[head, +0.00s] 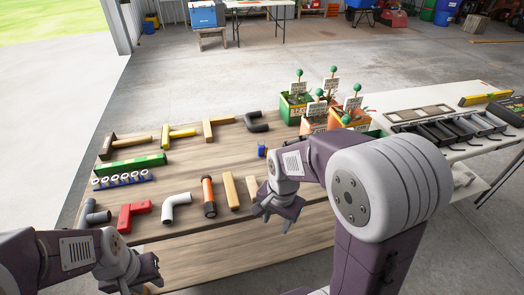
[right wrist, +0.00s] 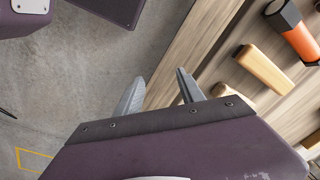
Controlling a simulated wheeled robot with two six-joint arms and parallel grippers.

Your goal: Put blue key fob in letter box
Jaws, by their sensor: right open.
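A small blue object (head: 262,150), perhaps the blue key fob, is on the wooden table just behind my right gripper's wrist. It is too small to be sure of. I cannot make out a letter box. My right gripper (head: 274,216) is open and empty over the table's front edge, right of the wooden bars. The right wrist view shows its two fingers (right wrist: 160,92) apart with nothing between them. My left gripper (head: 145,274) is at the bottom left, in front of the table. Its jaw opening is not clear.
The wooden table (head: 190,236) holds hammers (head: 125,146), pipe pieces (head: 177,205), wooden bars (head: 231,190) and an orange-and-black cylinder (head: 208,196). Planters with signs (head: 296,105) stand at the back right. A white table (head: 425,96) with black trays is further right.

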